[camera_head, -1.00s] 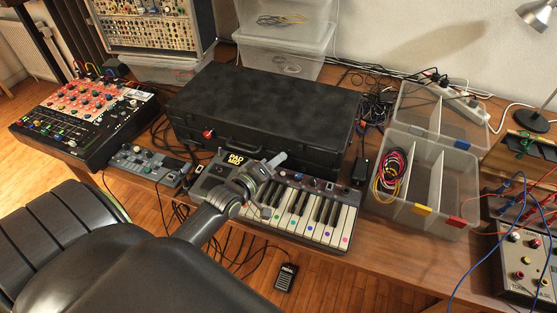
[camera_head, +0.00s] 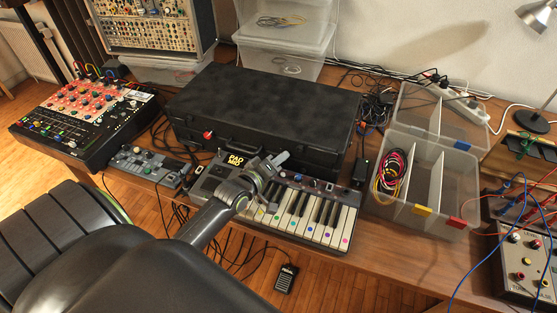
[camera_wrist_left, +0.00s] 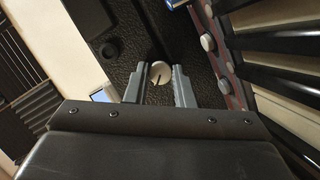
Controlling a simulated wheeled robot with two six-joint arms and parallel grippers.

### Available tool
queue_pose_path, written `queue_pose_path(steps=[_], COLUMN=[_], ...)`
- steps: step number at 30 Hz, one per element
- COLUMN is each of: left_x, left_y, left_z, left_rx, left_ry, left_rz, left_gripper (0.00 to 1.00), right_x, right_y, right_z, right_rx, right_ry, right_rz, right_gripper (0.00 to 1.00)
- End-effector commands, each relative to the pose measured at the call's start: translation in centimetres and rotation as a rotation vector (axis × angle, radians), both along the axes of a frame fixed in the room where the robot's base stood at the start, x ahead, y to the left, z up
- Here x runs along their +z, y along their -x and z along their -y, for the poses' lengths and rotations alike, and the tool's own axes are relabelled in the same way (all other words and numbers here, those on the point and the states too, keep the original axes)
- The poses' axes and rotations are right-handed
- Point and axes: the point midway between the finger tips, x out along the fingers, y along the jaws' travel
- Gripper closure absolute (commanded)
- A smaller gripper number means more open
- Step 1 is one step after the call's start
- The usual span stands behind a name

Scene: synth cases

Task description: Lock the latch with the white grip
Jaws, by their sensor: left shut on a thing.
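The large black case (camera_head: 265,108) lies closed on the table behind the keyboard. A latch with a red grip (camera_head: 208,134) shows at the left of its front. The latch with the white grip (camera_wrist_left: 160,73) shows in the left wrist view as a round, pale knob with a dark line on it, against the case's black textured face (camera_wrist_left: 140,30). My left gripper (camera_head: 282,157) reaches over the keyboard to the case front; in the left wrist view its fingers (camera_wrist_left: 159,84) are on either side of the white grip and shut on it. In the head view the gripper hides this grip.
The keyboard (camera_head: 310,215) lies close under my left arm, before the case. A small grey device (camera_head: 150,165) and a mixer (camera_head: 88,115) stand to the left. Clear bins (camera_head: 440,180) with cables stand to the right. Loose cables lie between case and bins.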

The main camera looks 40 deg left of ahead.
Motion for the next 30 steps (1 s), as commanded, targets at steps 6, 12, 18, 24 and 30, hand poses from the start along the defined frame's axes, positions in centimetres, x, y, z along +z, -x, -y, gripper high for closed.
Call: queue_pose_path(steps=[6, 12, 18, 24, 30], left_x=[0.2, 0.6, 0.7, 0.4, 0.0], left_y=[0.0, 0.0, 0.0, 0.0, -0.1], left_z=[0.0, 0.1, 0.3, 0.4, 0.5], left_rx=[0.0, -0.002, -0.002, -0.002, -0.002], left_ry=[-0.035, -0.139, -0.305, -0.492, -0.676], left_rz=[-0.013, -0.04, -0.081, -0.124, -0.166], left_gripper=[1.0, 1.0, 1.0, 1.0, 1.0], right_x=[1.0, 3.3, 6.1, 7.4, 7.0], right_y=[0.0, 0.0, -0.1, -0.1, -0.1], right_z=[0.0, 0.0, 0.0, 0.0, -0.2], right_rx=[0.0, 0.0, 0.0, 0.0, -0.001], right_ry=[0.0, 0.0, 0.0, -0.001, -0.002], right_rz=[0.0, 0.001, 0.001, 0.001, 0.001], right_gripper=[1.0, 1.0, 1.0, 1.0, 1.0])
